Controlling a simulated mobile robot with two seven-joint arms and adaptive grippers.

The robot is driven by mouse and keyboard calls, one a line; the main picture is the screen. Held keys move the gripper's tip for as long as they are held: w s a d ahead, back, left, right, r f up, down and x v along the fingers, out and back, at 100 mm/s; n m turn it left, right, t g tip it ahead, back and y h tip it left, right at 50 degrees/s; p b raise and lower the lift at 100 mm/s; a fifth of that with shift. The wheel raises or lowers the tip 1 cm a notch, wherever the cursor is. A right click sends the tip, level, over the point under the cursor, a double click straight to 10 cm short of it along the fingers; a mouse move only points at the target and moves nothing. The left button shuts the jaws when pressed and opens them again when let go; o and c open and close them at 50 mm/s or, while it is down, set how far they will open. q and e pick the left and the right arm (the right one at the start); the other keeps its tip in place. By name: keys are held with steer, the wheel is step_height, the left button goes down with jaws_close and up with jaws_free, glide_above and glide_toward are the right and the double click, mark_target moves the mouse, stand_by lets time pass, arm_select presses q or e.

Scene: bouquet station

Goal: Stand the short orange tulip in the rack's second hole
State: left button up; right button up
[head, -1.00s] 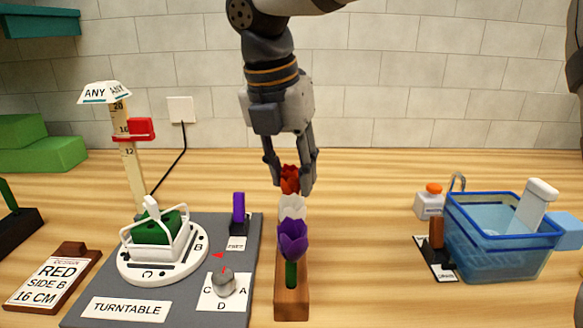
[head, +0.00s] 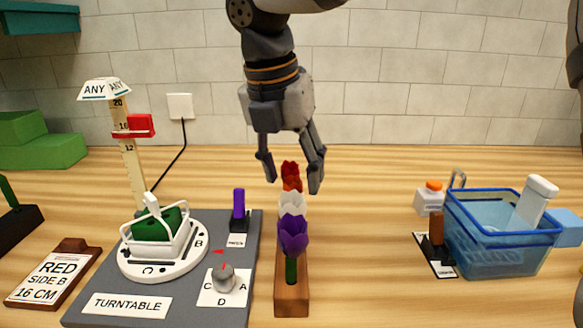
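The wooden rack (head: 291,302) stands right of the turntable board, its length running away from me. A purple tulip (head: 293,236) stands upright at its near end, with a white tulip (head: 292,205) behind it. A red-orange tulip (head: 291,174) stands farthest back; its stem and hole are hidden by the blooms in front. No other orange tulip shows. My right gripper (head: 290,177) points down over the back of the rack, open, with its fingers apart on both sides of the red-orange bloom. My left gripper is not in view.
A grey turntable board (head: 80,310) with a white turntable (head: 190,262) is left of the rack. A ruler post (head: 129,170) with a red slider stands behind it. A blue basin (head: 490,250) and an orange-topped bottle (head: 430,198) are at right. The table between rack and basin is clear.

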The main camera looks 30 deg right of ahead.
stand_by(0.5)
steer(key=shift+v, duration=3.25)
steer(key=o, duration=0.6)
steer(key=shift+f, duration=0.1)
